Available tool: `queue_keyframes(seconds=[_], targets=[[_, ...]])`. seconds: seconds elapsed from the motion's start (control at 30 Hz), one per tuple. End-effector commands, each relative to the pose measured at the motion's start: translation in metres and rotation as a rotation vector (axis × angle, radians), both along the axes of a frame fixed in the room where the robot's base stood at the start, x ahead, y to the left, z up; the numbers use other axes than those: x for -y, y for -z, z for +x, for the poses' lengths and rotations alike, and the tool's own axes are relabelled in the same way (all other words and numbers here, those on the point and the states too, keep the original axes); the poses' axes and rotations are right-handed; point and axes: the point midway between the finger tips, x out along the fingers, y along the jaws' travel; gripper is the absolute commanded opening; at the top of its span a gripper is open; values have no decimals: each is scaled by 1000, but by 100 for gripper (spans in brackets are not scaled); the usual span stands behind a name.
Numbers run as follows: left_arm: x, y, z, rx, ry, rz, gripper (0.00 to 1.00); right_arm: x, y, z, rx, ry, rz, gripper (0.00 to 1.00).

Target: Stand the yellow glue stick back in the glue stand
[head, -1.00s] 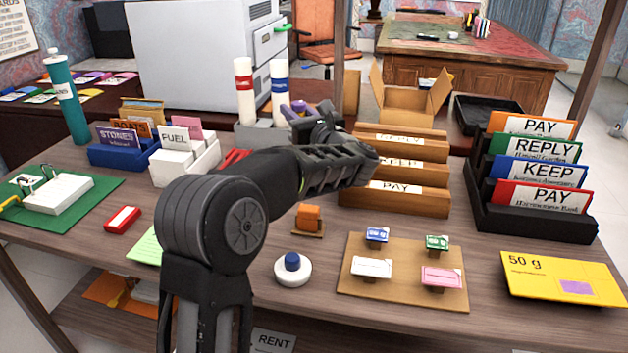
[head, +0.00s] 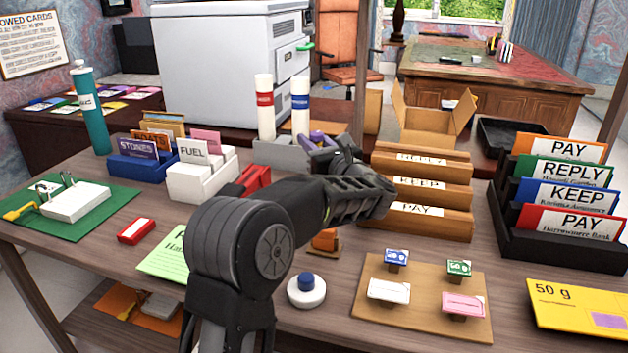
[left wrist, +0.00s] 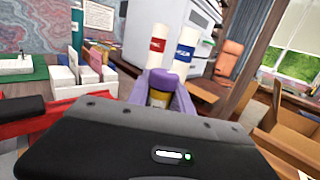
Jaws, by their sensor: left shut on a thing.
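The glue stand (head: 280,156) is a grey block at the back middle of the desk. Two white glue sticks stand upright in it, one with a red band (head: 265,107) and one with a blue band (head: 300,107). My left gripper (head: 319,140) has purple fingertips and is just right of and in front of the stand. In the left wrist view its fingers (left wrist: 169,93) are shut on the yellow glue stick (left wrist: 159,97), of which only a small part shows between them. The stick is hidden in the head view. My right gripper is out of view.
Brown stepped card trays (head: 420,195) stand right of my left gripper. A white card holder (head: 200,182) and a red object (head: 254,180) are to its left. A round white base with a blue knob (head: 306,290) and a tan board (head: 400,315) lie in front.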

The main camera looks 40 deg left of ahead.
Motion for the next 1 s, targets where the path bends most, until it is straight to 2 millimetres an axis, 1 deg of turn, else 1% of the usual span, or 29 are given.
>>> queue_keyframes(seconds=[0.03,0.13,0.47,0.57,0.8,0.9,1.0], targets=[[0,11,0,-4,0,2,0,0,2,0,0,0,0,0],[0,19,0,-1,0,2,0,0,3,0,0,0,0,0],[0,22,0,0,0,1,0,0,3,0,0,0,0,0],[0,33,1,-4,1,1,0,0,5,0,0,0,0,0],[0,71,0,-9,0,-1,0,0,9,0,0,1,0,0],[0,77,0,-11,1,-5,0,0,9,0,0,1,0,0],[0,79,0,-13,1,-7,0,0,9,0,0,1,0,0]])
